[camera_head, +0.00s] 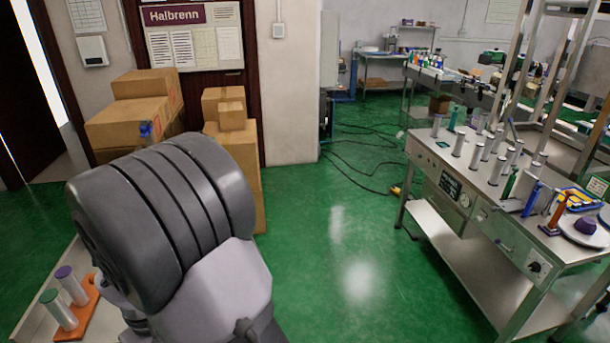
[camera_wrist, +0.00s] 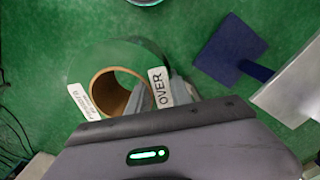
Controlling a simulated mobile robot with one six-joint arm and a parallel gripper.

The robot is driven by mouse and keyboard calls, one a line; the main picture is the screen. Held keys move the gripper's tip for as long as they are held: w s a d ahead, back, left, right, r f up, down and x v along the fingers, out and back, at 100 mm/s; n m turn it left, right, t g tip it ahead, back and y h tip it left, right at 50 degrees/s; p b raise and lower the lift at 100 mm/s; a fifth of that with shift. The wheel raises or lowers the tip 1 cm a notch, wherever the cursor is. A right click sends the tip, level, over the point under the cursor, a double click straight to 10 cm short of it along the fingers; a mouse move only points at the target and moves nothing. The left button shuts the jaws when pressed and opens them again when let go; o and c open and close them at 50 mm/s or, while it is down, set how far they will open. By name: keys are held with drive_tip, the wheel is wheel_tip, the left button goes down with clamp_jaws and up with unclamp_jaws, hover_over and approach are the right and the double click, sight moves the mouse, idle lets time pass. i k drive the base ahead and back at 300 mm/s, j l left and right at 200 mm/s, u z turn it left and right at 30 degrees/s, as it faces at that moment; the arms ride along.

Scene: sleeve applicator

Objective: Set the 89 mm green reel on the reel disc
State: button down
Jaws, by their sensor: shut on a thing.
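In the wrist view, a green reel (camera_wrist: 127,52) with a brown cardboard core sits at my gripper (camera_wrist: 142,100), which is shut on it. One white tag on the reel reads "OVER"; another white label is at its left, its small print hard to read. A grey finger shows beside the core; the other is hard to make out. In the head view my arm fills the lower left and hides the gripper and reel. A white round disc (camera_head: 584,232) on the right-hand bench carries a purple piece; I cannot tell whether it is the reel disc.
The steel bench (camera_head: 447,163) holds several upright cylinders. Cardboard boxes (camera_head: 135,124) are stacked at the left. Two capped cylinders stand on an orange base (camera_head: 82,318) at lower left. Black cables (camera_head: 365,150) cross the green floor; its middle is clear. A blue flat piece (camera_wrist: 232,50) shows in the wrist view.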

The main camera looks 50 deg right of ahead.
sight(583, 229)
drive_tip(key=k+l+z, duration=0.4)
drive_tip(key=l, duration=0.3)
drive_tip(key=k+l+z, duration=0.15)
drive_tip(key=l+z, duration=0.3)
drive_tip(key=l, duration=0.3)
drive_tip(key=k+l+z, duration=0.1)
drive_tip(key=l+z, duration=0.3)
drive_tip(key=l, duration=0.45)
drive_tip(key=l+z, duration=0.45)
drive_tip(key=l, duration=0.4)
drive_tip(key=i+l+z, duration=0.3)
drive_tip(key=l, duration=0.15)
drive_tip(key=i+l+z, duration=0.15)
drive_tip(key=l+z, duration=0.15)
drive_tip(key=i+l+z, duration=0.3)
drive_tip(key=l, duration=0.15)
